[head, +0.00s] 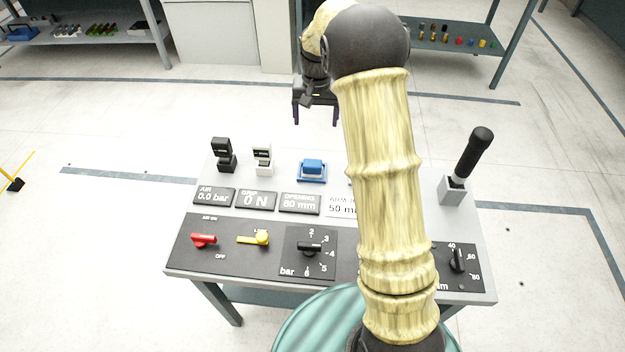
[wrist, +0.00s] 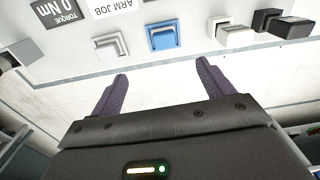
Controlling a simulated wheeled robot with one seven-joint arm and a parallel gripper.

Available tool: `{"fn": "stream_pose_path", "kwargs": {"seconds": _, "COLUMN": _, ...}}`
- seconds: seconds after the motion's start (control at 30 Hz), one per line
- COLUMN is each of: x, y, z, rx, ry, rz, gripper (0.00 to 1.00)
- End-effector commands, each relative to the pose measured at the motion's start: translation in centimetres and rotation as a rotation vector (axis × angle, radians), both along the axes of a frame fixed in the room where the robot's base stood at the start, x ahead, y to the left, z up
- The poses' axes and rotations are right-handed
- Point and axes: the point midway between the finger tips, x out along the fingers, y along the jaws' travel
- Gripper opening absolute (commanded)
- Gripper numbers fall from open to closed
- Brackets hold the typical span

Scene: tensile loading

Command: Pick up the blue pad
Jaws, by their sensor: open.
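The blue pad (head: 312,168) sits on a blue base at the back part of the grey console, between a white device and my arm. It also shows in the wrist view (wrist: 162,36), near the top and centred between the fingers. My gripper (head: 316,112) is open and empty, with its two dark purple fingers pointing down above and beyond the console's far edge. In the wrist view the gripper (wrist: 162,72) has its fingers wide apart, and they do not touch the pad.
A black device (head: 223,156) and a white device (head: 263,160) stand left of the pad. A black-handled lever (head: 470,160) stands at the console's right. My arm hides part of the console.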

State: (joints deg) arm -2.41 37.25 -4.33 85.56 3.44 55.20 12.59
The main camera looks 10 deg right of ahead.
Motion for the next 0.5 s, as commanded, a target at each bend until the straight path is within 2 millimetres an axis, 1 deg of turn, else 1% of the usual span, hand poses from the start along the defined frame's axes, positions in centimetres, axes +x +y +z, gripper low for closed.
{"fn": "stream_pose_path", "kwargs": {"seconds": 0.03, "x": 1.4, "y": 0.1, "z": -2.5, "rx": -0.001, "ry": 0.01, "rz": -0.012, "gripper": 0.8}}
{"fn": "stream_pose_path", "kwargs": {"seconds": 0.1, "x": 2.6, "y": 0.1, "z": -3.7, "rx": -0.002, "ry": 0.023, "rz": -0.026, "gripper": 0.8}}
{"fn": "stream_pose_path", "kwargs": {"seconds": 0.17, "x": 3.4, "y": 0.2, "z": -4.4, "rx": -0.002, "ry": 0.03, "rz": -0.036, "gripper": 0.8}}
{"fn": "stream_pose_path", "kwargs": {"seconds": 0.3, "x": 4.1, "y": 0.3, "z": -4.7, "rx": -0.002, "ry": 0.037, "rz": -0.044, "gripper": 0.8}}
{"fn": "stream_pose_path", "kwargs": {"seconds": 0.5, "x": 4.0, "y": 0.3, "z": -4.5, "rx": -0.002, "ry": 0.037, "rz": -0.045, "gripper": 0.8}}
